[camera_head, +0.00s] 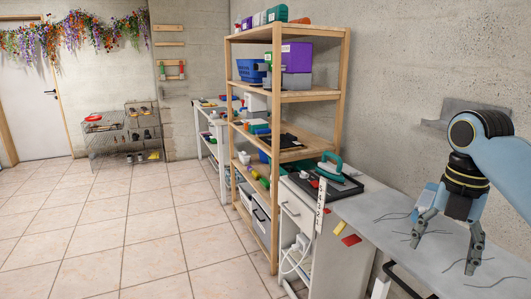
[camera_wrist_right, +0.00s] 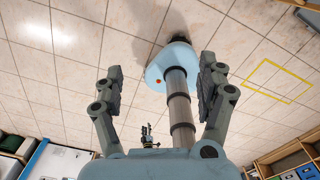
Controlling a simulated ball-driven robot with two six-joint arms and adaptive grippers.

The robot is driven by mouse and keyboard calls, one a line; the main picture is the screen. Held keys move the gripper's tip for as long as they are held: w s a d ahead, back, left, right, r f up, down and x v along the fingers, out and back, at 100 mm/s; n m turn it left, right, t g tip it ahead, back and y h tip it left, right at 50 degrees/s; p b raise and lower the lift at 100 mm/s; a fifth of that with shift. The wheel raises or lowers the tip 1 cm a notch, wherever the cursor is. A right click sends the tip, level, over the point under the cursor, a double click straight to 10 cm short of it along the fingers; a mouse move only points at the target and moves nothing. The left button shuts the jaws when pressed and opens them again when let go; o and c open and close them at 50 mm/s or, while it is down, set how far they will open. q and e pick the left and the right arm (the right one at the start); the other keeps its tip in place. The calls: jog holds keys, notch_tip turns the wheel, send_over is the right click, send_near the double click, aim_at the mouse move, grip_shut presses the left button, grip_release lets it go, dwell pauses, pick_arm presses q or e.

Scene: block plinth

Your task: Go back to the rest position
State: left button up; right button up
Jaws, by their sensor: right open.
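My right gripper (camera_head: 446,252) is at the right of the head view, pointing down with its two dark fingers spread apart. It is over the grey worktop (camera_head: 385,215), and nothing is between its fingers. In the right wrist view the same gripper (camera_wrist_right: 163,68) shows its fingers wide apart, with my own base and column behind them. My left gripper does not show in the head view. A small dark shape (camera_wrist_right: 148,137) stands low between the fingers in the wrist view; I cannot tell what it is.
A wooden shelf (camera_head: 277,95) with boxes stands left of the worktop. A black tray (camera_head: 335,190) with a green-handled tool (camera_head: 327,166) lies at the worktop's far end. A wire rack (camera_head: 105,140) stands by the back wall. The tiled floor (camera_head: 130,235) at left is clear.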

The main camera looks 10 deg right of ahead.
jog(key=s+a+f+m+g+b, duration=0.15)
jog(key=s+f+b, duration=0.4)
jog(key=f, duration=0.75)
jog(key=s+a+f+m+g+y+b, duration=0.1)
jog(key=s+a+f+m+b, duration=0.1)
jog(key=s+f, duration=0.85)
jog(key=s+a+f+m+g+b, duration=0.1)
jog(key=s+f+m+g+b, duration=0.3)
jog(key=f, duration=1.1)
pick_arm(q)
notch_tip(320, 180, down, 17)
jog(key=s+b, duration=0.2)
jog(key=b, duration=0.3)
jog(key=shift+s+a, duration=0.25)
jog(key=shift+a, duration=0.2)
pick_arm(e)
jog(key=s+a+f+m+t+h, duration=0.1)
jog(key=s+a+f+m+t, duration=0.2)
jog(key=s+f+m, duration=1.5)
jog(key=s+f+t, duration=0.4)
jog(key=f, duration=0.3)
jog(key=shift+s+h, duration=0.35)
jog(key=shift+h, duration=0.05)
